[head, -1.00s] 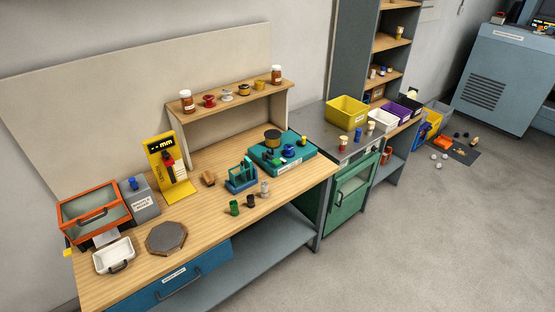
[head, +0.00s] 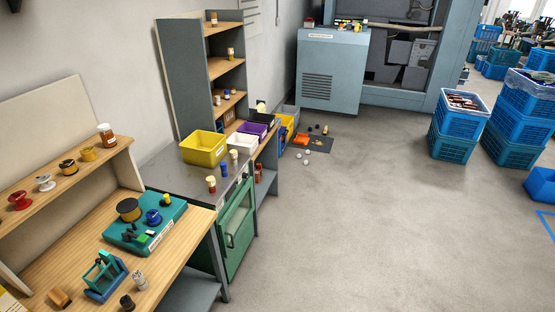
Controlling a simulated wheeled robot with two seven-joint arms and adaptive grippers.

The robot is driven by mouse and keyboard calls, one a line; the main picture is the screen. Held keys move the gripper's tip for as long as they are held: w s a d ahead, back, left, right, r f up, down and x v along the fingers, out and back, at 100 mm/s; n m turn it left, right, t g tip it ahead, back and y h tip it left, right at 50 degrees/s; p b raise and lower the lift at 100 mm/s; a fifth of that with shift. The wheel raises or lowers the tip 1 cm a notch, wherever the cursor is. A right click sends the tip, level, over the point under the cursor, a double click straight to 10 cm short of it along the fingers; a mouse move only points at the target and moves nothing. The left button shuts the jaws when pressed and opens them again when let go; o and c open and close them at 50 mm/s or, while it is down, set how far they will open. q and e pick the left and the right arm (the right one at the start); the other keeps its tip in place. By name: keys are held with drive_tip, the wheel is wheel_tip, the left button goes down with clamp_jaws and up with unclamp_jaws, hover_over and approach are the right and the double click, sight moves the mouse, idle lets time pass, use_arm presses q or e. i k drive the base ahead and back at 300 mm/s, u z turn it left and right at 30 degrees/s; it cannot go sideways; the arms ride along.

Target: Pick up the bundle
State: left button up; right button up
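I cannot make out a bundle for certain in the head view. Reddish-brown pieces (head: 463,102) lie in the top of a blue crate stack (head: 455,138) at the right, too small to tell what they are. A dark mat (head: 318,143) on the floor in the middle has several small items on and around it. Neither of my grippers is in view.
A wooden workbench (head: 190,222) with a teal tray (head: 128,235) stands at the left. Beside it is a green-doored cabinet (head: 236,228) with a yellow bin (head: 204,151). A grey-blue machine (head: 333,68) stands at the back. The grey floor (head: 370,230) is open at centre and right.

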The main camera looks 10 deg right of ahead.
sight(223, 165)
drive_tip(key=z, duration=0.5)
drive_tip(key=i, duration=2.35)
drive_tip(key=u, duration=1.45)
drive_tip(key=i, duration=0.65)
drive_tip(key=u, duration=0.55)
